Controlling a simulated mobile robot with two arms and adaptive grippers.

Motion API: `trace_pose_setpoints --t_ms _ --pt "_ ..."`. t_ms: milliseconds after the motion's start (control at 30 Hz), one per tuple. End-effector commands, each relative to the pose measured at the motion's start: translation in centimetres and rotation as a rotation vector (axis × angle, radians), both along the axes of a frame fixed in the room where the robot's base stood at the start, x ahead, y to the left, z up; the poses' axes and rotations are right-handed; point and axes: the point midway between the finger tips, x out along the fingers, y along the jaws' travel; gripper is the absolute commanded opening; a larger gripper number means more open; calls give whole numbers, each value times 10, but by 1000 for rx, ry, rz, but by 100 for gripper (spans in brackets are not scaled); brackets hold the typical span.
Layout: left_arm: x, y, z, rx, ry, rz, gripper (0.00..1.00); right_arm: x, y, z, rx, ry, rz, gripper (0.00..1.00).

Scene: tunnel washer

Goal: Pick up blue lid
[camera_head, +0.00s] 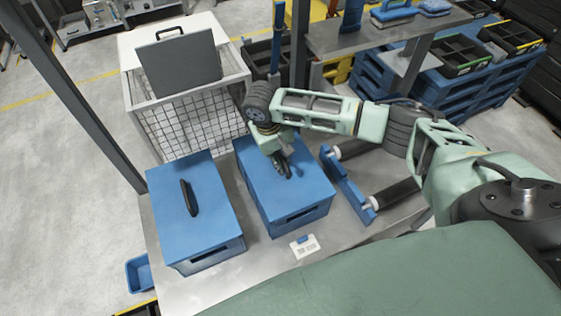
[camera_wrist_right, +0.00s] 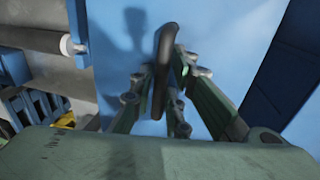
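Two blue boxes stand side by side on the metal table. The right-hand one has a blue lid (camera_head: 264,187), which rests on its box (camera_head: 300,214). My right gripper (camera_head: 282,169) is above this lid, at its handle. In the wrist view the black lid handle (camera_wrist_right: 161,75) stands between the fingers of my right gripper (camera_wrist_right: 165,82). The fingers lie close against it on both sides and look shut on it. The blue lid surface (camera_wrist_right: 225,45) lies behind. The other box's blue lid (camera_head: 218,212) has a black handle and is untouched. My left gripper is not in view.
A blue roller stand (camera_head: 347,184) is close on the right of the box. A white wire basket (camera_head: 187,127) with a grey panel stands behind. A white label card (camera_head: 304,246) lies in front. A raised grey shelf (camera_head: 385,33) is at the back.

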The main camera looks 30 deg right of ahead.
Motion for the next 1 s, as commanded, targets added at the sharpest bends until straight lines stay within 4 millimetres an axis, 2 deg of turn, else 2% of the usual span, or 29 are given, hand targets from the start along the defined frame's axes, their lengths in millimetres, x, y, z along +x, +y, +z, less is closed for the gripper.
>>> trace_pose_setpoints --t_ms 100,167,333,600,1000 --pt "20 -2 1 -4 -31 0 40 0 0 0 0 0 1 15" --pt "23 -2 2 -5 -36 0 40 0 0 0 0 0 1 14" --pt "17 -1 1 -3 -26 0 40 0 0 0 1 -1 1 0" --pt "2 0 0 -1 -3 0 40 0 1 0 1 -1 1 0" --pt "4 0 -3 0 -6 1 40 1 1 4 2 -3 2 0"
